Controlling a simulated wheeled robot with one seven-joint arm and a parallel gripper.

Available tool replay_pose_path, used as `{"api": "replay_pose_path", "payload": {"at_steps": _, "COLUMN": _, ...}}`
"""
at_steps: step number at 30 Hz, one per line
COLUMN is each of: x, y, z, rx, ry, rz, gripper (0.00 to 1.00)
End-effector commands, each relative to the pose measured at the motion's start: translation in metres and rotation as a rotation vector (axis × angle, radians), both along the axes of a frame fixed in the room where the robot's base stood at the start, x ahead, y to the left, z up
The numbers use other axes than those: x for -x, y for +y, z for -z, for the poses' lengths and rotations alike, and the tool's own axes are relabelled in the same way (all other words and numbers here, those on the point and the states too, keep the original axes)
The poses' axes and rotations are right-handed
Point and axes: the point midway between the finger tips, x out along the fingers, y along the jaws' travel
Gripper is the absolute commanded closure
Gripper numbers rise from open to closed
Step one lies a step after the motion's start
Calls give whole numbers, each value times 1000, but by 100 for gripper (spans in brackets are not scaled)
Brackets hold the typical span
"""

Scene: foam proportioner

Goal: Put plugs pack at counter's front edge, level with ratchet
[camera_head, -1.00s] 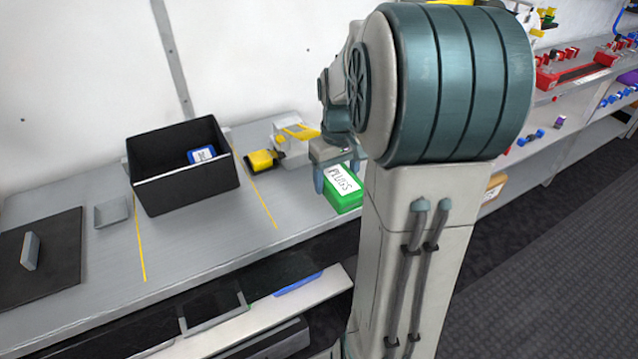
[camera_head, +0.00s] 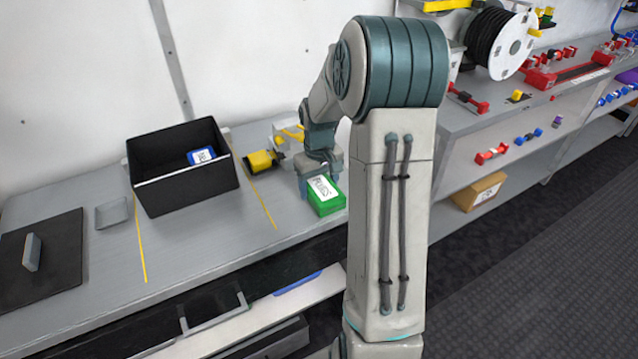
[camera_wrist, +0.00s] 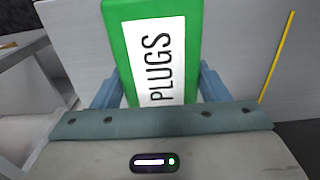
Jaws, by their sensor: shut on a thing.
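The plugs pack (camera_head: 327,207) is a green box with a white PLUGS label. It is at the right part of the grey counter, close to the front edge, and I cannot tell whether it touches the top. My gripper (camera_head: 319,180) is shut on it from behind. In the wrist view the pack (camera_wrist: 155,50) sits between the blue-grey fingers of my gripper (camera_wrist: 158,88), its label facing the camera. A yellow-and-black item (camera_head: 262,161) lies behind and left of the pack. I cannot make out any thing as the ratchet for sure.
A black bin (camera_head: 185,190) with a blue pack (camera_head: 202,156) inside stands at the counter's middle. Yellow lines run beside it, and the counter (camera_head: 215,235) in front is clear. A grey-and-yellow machine (camera_head: 290,145) stands behind my gripper. Shelves (camera_head: 470,195) are at right.

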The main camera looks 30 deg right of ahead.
Motion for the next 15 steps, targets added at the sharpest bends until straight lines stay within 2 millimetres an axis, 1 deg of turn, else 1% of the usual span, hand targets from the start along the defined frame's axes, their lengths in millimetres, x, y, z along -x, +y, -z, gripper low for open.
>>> {"api": "replay_pose_path", "payload": {"at_steps": 4, "x": 0, "y": 0, "z": 0, "rx": 0, "ry": -1, "rz": 0, "gripper": 59}}
{"api": "replay_pose_path", "payload": {"at_steps": 8, "x": 0, "y": 0, "z": 4, "rx": 0, "ry": 0, "rz": 0, "gripper": 59}}
{"api": "replay_pose_path", "payload": {"at_steps": 9, "x": 0, "y": 0, "z": 3, "rx": 0, "ry": 0, "rz": 0, "gripper": 21}}
{"api": "replay_pose_path", "payload": {"at_steps": 10, "x": 0, "y": 0, "z": 3, "rx": 0, "ry": 0, "rz": 0, "gripper": 13}}
{"api": "replay_pose_path", "payload": {"at_steps": 11, "x": 0, "y": 0, "z": 3, "rx": 0, "ry": 0, "rz": 0, "gripper": 10}}
{"api": "replay_pose_path", "payload": {"at_steps": 15, "x": 0, "y": 0, "z": 3, "rx": 0, "ry": 0, "rz": 0, "gripper": 10}}
